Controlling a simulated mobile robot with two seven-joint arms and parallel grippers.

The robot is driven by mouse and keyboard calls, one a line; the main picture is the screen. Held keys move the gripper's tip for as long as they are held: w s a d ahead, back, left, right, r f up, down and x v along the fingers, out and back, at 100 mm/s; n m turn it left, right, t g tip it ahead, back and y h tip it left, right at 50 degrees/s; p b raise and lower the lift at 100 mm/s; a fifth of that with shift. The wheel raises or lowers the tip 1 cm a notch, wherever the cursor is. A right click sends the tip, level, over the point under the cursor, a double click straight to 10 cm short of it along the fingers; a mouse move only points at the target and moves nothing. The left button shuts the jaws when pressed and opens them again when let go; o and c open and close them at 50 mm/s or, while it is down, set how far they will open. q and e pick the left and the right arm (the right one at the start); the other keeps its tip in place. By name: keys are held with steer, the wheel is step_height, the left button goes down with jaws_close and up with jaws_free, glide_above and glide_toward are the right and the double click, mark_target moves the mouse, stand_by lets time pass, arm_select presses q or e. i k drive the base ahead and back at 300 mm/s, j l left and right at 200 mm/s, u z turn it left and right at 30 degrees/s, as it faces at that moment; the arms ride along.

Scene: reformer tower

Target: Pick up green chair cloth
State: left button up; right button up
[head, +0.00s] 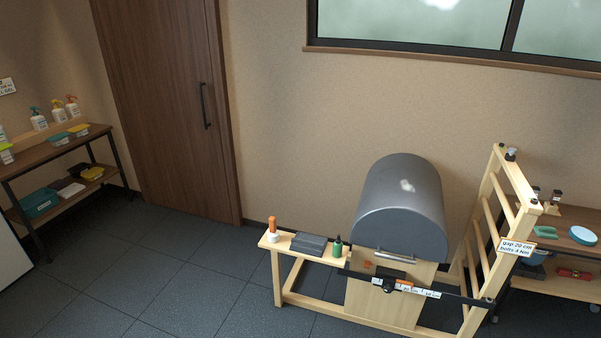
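No cloth can be made out with certainty as the green chair cloth. On the left shelf unit's top, a small teal item (58,139) lies flat beside a yellow one (78,129). It may be a folded cloth, but it is too small to tell. A white and green item (6,154) is partly cut off at the left edge. A green item (545,232) of unclear kind lies on the right-hand cart. Neither of my grippers is in view.
A wooden frame with a grey barrel (400,205) and ladder (488,225) stands at centre right. Dark tiled floor (165,270) is clear between them. A brown door (165,100) is behind.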

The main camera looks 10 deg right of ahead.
mark_target(547, 232)
steer(key=z, duration=1.9)
steer(key=i+l+z, duration=0.3)
steer(key=i, duration=0.35)
steer(key=i+z, duration=0.35)
steer(key=i, duration=0.25)
steer(key=i+z, duration=0.25)
steer(key=i, duration=0.55)
steer(key=i+j+z, duration=0.1)
steer(key=i+z, duration=0.15)
steer(key=i, duration=0.55)
steer(key=i+u, duration=0.4)
steer(key=i+l+u, duration=0.15)
steer(key=i+u, duration=0.2)
steer(key=i+l+u, duration=0.25)
steer(key=i+u, duration=0.15)
